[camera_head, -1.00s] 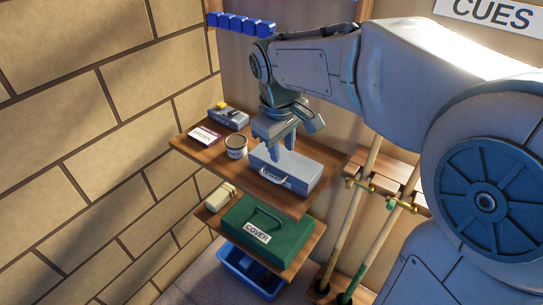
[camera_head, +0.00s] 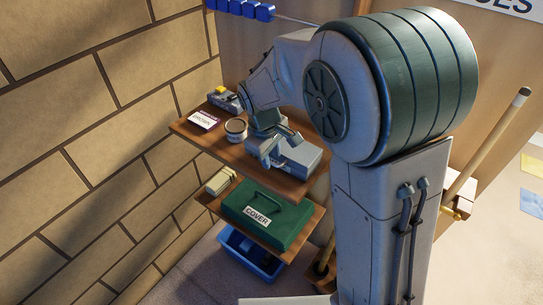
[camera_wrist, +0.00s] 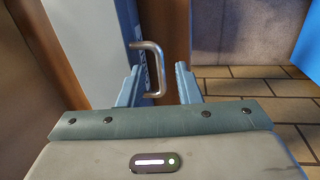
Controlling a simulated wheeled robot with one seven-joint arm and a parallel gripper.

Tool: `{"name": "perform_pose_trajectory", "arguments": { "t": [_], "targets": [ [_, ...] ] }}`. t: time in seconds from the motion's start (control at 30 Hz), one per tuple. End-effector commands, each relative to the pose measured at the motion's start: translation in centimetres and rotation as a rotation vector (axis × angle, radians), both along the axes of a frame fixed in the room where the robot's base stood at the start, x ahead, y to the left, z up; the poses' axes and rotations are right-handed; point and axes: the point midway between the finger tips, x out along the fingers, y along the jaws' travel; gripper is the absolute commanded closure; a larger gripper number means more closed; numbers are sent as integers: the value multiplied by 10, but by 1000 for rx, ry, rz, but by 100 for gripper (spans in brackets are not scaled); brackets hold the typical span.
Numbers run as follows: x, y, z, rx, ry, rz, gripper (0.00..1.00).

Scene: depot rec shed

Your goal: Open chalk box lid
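The grey chalk box (camera_head: 303,161) sits on the upper wooden shelf, partly hidden by my arm and gripper in the head view. Its lid looks shut. In the wrist view its pale side (camera_wrist: 88,50) fills the left, with a bent silver handle (camera_wrist: 160,62) standing out from a lettered face that is too oblique to read. My gripper (camera_head: 275,153) is at the box's front in the head view. In the wrist view my gripper (camera_wrist: 159,68) is open, with the handle in line with the gap between its fingers. I cannot tell whether either finger touches it.
A tin (camera_head: 236,129), a card marked BROWN (camera_head: 204,119) and a grey case with a yellow item (camera_head: 223,98) share the upper shelf. Below are a green COVER box (camera_head: 265,217), a cream block (camera_head: 220,181) and a blue bin (camera_head: 250,252). A brick wall closes the left.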

Motion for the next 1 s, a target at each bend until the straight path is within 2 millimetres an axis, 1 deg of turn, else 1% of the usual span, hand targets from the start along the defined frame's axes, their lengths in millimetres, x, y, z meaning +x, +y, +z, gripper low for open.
{"name": "perform_pose_trajectory", "arguments": {
  "t": [0.03, 0.13, 0.43, 0.53, 0.57, 0.83, 1.0],
  "targets": [
    [0, -1, -4, -1, 2, 0, 69],
    [1, -1, -10, 0, 0, 0, 69],
    [2, -1, -11, 0, 0, -1, 69],
    [1, -1, -11, 0, 0, -1, 97],
    [1, -1, -11, 0, 0, -1, 100],
    [1, 0, -9, 6, 6, 1, 100],
    [1, 7, -1, 35, 43, 17, 100]
  ]
}}
